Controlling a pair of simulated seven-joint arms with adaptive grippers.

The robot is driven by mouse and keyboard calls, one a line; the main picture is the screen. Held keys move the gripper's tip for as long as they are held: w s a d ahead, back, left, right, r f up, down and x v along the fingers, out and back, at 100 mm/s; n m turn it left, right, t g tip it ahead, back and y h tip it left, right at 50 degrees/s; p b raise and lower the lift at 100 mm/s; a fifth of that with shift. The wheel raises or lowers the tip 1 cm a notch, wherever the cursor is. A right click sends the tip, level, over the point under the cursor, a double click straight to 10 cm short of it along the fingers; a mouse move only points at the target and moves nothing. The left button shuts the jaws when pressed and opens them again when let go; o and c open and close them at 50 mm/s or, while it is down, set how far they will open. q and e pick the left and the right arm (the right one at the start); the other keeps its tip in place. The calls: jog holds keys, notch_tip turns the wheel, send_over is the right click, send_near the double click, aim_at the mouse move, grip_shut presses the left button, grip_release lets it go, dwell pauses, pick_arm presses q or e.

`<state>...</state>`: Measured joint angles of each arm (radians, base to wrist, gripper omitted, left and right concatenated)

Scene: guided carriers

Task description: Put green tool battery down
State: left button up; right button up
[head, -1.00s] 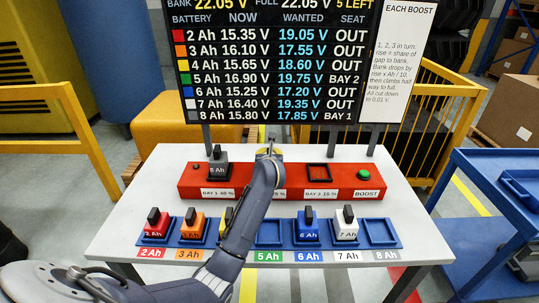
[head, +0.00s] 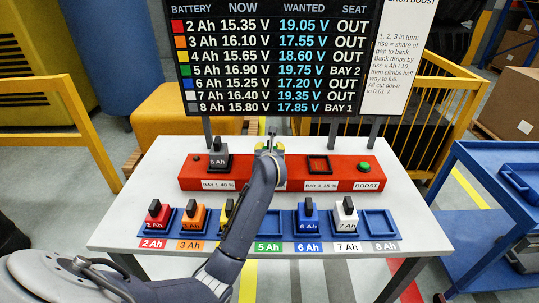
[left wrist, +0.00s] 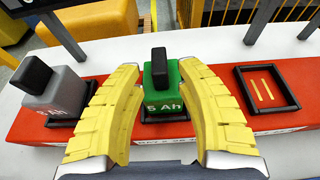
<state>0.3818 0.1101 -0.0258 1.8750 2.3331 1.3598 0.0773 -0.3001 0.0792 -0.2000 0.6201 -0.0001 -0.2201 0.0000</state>
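The green battery (left wrist: 165,86), marked 5 Ah with a black handle, sits upright in the middle bay of the red charger (head: 340,184). The board shows it in BAY 2. My left gripper (head: 270,146) is over that bay, and my arm mostly hides the battery in the head view. In the left wrist view the yellow fingers (left wrist: 160,115) are spread on either side of the battery, with gaps visible, so the gripper looks open. The blue tray (head: 267,226) has empty 5 Ah and 8 Ah seats. My right gripper is not in view.
A grey 8 Ah battery (head: 218,160) stands in bay 1; bay 3 (head: 318,163) is empty. The tray holds red (head: 157,213), orange (head: 193,218), yellow (head: 228,210), blue (head: 308,218) and white (head: 346,214) batteries. A green boost button (head: 364,166) is at right.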

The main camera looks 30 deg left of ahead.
pick_arm(q)
jog(key=v, duration=0.7)
jog(key=shift+s, duration=0.3)
jog(key=shift+d+r, duration=0.1)
